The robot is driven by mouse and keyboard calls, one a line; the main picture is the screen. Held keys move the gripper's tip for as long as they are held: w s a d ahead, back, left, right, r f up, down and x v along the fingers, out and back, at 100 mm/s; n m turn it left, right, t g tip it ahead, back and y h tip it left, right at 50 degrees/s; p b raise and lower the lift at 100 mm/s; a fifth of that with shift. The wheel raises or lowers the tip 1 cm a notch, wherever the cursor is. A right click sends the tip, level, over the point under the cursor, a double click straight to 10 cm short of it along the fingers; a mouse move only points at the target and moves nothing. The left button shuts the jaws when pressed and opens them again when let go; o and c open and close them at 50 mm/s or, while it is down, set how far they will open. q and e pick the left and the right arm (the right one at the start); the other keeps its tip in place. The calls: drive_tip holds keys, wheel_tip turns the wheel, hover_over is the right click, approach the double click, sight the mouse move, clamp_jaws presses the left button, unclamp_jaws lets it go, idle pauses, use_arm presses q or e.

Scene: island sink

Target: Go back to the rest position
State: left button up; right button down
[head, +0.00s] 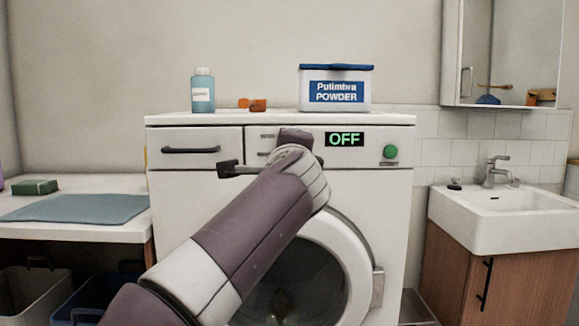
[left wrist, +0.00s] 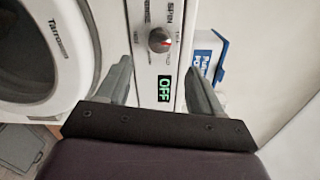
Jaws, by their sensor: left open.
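My left arm reaches up from the bottom of the head view, and its gripper (head: 258,158) is in front of the washing machine's (head: 392,250) upper panel. In the left wrist view the two fingers of the left gripper (left wrist: 160,82) are apart, with nothing held between them. Past them is the machine's panel with a dial knob (left wrist: 160,39) and a green OFF display (left wrist: 164,88). Whether the fingers touch the panel cannot be told. The arm hides part of the panel and the round door (head: 345,250). My right gripper is not in view.
A blue bottle (head: 203,92), orange objects (head: 252,104) and a powder box (head: 336,88) stand on the machine. A counter with a blue cloth (head: 75,208) is at left, with bins (head: 28,290) below. A sink (head: 500,218) and mirror cabinet (head: 505,50) are at right.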

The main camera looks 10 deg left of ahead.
use_arm(q)
drive_tip(key=v, duration=0.3)
